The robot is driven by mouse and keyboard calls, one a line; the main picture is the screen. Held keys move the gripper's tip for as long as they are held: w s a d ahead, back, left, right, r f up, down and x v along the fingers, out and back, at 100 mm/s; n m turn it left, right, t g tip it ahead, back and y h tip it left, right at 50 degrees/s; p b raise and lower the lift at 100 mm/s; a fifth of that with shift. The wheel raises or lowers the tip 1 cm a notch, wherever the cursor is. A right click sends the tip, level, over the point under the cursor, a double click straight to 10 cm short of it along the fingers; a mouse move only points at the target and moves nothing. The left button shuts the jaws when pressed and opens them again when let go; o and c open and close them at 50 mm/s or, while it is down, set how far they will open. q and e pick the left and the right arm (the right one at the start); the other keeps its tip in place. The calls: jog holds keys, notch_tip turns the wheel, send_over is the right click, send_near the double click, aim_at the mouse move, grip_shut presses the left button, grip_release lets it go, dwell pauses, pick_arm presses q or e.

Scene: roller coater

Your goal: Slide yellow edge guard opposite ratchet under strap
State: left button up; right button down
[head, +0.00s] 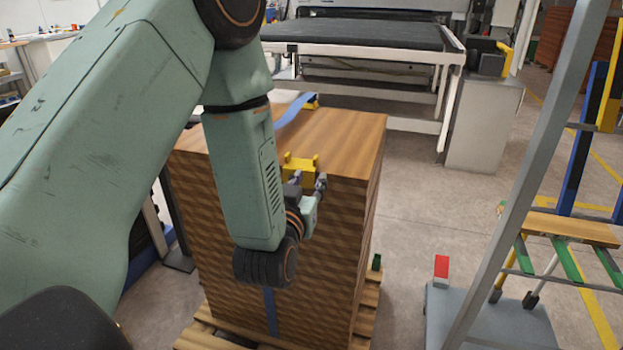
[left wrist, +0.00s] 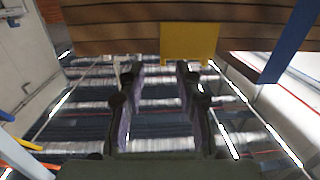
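A yellow edge guard (head: 301,166) sits on the near top edge of the stack of brown boards (head: 345,135). In the left wrist view the guard (left wrist: 188,43) hangs over the board edge. The blue strap (head: 294,110) runs over the stack and down its near face; my arm hides its middle. In the left wrist view the strap (left wrist: 290,42) is to the right of the guard, with a gap between them. My left gripper (head: 309,181) is close to the guard; its fingers (left wrist: 158,70) are apart with nothing between them. The ratchet is not clearly visible.
The stack stands on a wooden pallet (head: 368,305). A roller machine (head: 360,35) stands behind.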

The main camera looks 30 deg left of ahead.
aim_at(314, 161)
pick_arm(q)
jog(key=shift+w+a+r+t+y, duration=0.3)
jog(key=shift+w+r, duration=0.15)
jog(key=shift+r, duration=0.3)
jog(key=b+x, duration=0.1)
jog(key=x, duration=0.5)
jog(key=shift+w+a, duration=0.1)
jog(key=shift+w, duration=0.15)
jog(key=shift+f, duration=0.1)
grip_shut()
